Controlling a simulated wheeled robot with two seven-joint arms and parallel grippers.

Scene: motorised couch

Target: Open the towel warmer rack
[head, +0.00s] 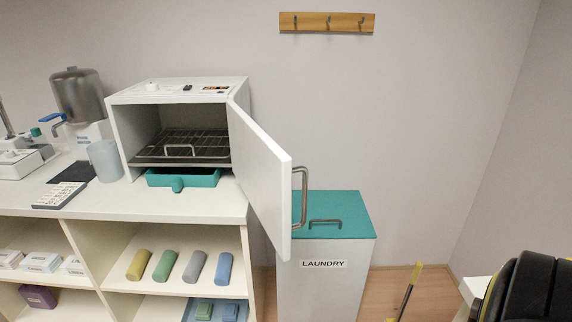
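The towel warmer (119,130) is a white box on the counter at the left. Its door (262,170) is swung wide open to the right, and its bent metal handle (304,194) is on the door's far side. Inside, a dark wire rack (195,146) with a small light loop handle (179,149) at its front sits at the bottom of the cavity. It appears to be within the box, though its exact depth is hard to tell. Neither of my grippers can be made out in this view.
A teal tray (205,180) with a front knob sits below the warmer's opening. A teal-lidded laundry bin (340,225) stands behind the door. A metal urn (80,95) and cup (104,160) stand left. Rolled towels (164,265) lie on a shelf. Dark padding (530,285) fills the bottom right.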

